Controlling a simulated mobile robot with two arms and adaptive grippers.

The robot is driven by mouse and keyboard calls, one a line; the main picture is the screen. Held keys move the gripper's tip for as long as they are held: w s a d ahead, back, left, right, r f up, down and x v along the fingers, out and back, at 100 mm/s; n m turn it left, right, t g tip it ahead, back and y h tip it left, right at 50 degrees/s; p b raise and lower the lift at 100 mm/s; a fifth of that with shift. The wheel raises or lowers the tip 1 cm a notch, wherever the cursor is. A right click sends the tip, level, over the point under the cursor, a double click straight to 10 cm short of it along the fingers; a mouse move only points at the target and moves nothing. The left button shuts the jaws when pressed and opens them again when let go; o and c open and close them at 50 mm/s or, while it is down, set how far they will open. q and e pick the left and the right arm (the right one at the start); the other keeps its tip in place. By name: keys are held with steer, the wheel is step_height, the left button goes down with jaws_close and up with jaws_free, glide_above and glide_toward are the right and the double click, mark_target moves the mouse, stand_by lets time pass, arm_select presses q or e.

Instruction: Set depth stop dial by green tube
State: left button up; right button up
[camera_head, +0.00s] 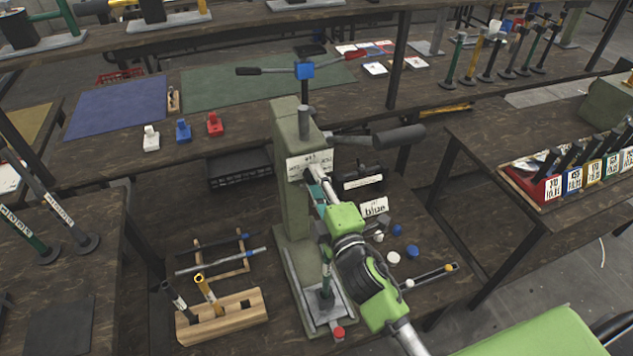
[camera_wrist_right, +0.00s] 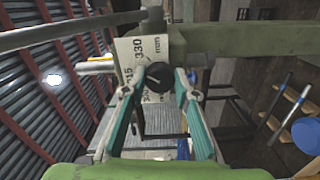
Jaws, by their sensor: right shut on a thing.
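The depth stop dial is a dark round knob (camera_wrist_right: 157,77) in front of a white number plate (camera_wrist_right: 137,52) on the green press (camera_head: 292,190). "330" and part of another number show on the plate. My right gripper (camera_wrist_right: 160,84) has its fingers on both sides of the knob, shut on it. In the head view the same gripper (camera_head: 318,180) reaches the plate and hides the knob. A dark green tube (camera_head: 326,275) stands upright on the press base below the head. My left gripper is in neither view.
A wooden block (camera_head: 232,317) holding a yellow tube and a dark tube stands left of the press. Tool racks (camera_head: 590,165) stand farther right.

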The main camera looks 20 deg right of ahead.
steer(key=m, duration=0.4)
steer(key=shift+m, duration=0.3)
steer(key=shift+f, duration=0.1)
stand_by(0.4)
steer(key=o, duration=1.1)
steer(key=s, duration=1.2)
steer(key=shift+d, duration=0.25)
